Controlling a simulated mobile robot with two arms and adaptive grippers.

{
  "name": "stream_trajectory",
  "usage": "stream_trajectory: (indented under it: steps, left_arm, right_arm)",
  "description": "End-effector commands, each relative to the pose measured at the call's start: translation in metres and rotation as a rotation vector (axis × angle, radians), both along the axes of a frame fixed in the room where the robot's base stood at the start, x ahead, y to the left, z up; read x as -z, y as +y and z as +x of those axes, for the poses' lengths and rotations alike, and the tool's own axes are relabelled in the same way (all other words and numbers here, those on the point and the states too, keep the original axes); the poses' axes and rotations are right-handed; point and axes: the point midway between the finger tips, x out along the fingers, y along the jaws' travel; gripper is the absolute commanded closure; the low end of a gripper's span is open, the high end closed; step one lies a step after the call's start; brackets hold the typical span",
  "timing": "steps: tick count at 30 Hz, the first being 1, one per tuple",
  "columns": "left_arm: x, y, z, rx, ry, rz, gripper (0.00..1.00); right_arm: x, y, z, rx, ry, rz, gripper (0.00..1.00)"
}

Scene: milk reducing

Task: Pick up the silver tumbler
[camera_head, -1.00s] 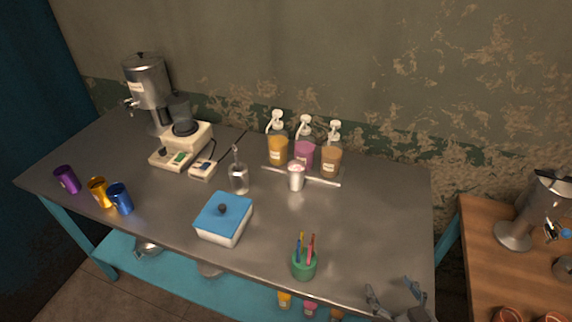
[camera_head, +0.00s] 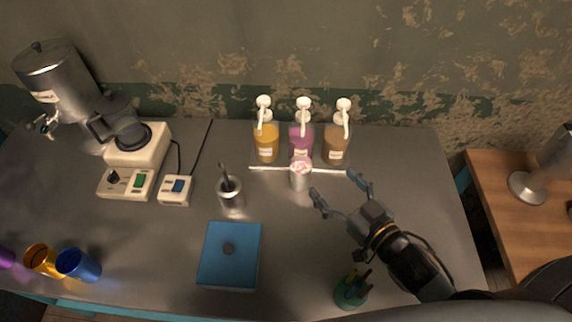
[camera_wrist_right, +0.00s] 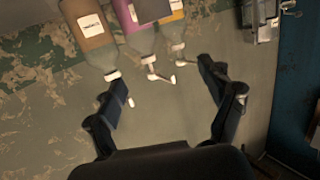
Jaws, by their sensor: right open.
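The silver tumbler (camera_head: 300,179) stands upright on the grey metal table, in front of the syrup bottles. Its top shows a white and pinkish content. My right gripper (camera_head: 337,186) is just right of the tumbler, fingers spread, with nothing between them. The open fingers also show in the right wrist view (camera_wrist_right: 165,84), where I cannot make out the tumbler. My left gripper is not in view.
Pump bottles of orange (camera_head: 265,143), pink (camera_head: 301,142) and brown (camera_head: 337,143) syrup stand behind the tumbler. A metal cup with utensils (camera_head: 230,197) and a blue-lidded box (camera_head: 229,256) are left. A green pen cup (camera_head: 351,292) stands near the front edge.

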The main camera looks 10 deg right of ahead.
Motion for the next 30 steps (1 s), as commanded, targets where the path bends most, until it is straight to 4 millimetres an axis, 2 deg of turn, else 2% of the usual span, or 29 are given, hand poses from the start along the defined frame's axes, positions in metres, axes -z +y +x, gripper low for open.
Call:
stream_trajectory:
  steps: [1, 18, 23, 30]
  left_arm:
    - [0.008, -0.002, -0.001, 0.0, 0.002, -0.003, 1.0]
    - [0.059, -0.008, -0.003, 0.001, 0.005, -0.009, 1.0]
    - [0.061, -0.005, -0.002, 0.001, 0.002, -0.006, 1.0]
    - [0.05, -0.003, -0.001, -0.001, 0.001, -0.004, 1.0]
  right_arm:
    - [0.007, 0.0, 0.0, -0.001, -0.001, 0.0, 0.18]
    - [0.056, 0.001, 0.0, -0.002, -0.004, 0.002, 0.18]
    - [0.059, 0.002, 0.004, -0.002, -0.007, 0.002, 0.18]
    - [0.061, 0.013, 0.039, -0.002, -0.008, 0.002, 0.18]
